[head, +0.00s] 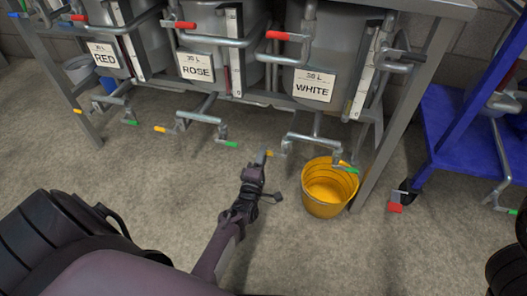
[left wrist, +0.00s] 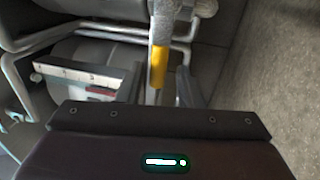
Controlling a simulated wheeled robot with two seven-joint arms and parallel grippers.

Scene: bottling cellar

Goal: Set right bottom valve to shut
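The WHITE tank (head: 325,70) is the rightmost of the labelled tanks. Under it a pipe assembly (head: 316,139) carries a handle with a yellow-orange end (head: 270,153) on the left and one with a green end (head: 345,168) on the right. My left gripper (head: 259,168) is just below the yellow-orange end, pointing up at it. In the left wrist view the grey lever with its yellow part (left wrist: 159,67) runs between my two fingers (left wrist: 160,88). Gaps show on both sides, so the gripper looks open around it. My right gripper is not in view.
A yellow bucket (head: 328,190) stands on the floor just right of my left gripper. The ROSE tank (head: 205,60) and RED tank (head: 108,55) have similar low pipes to the left. A blue wheeled cart (head: 445,150) stands right. Floor in front is free.

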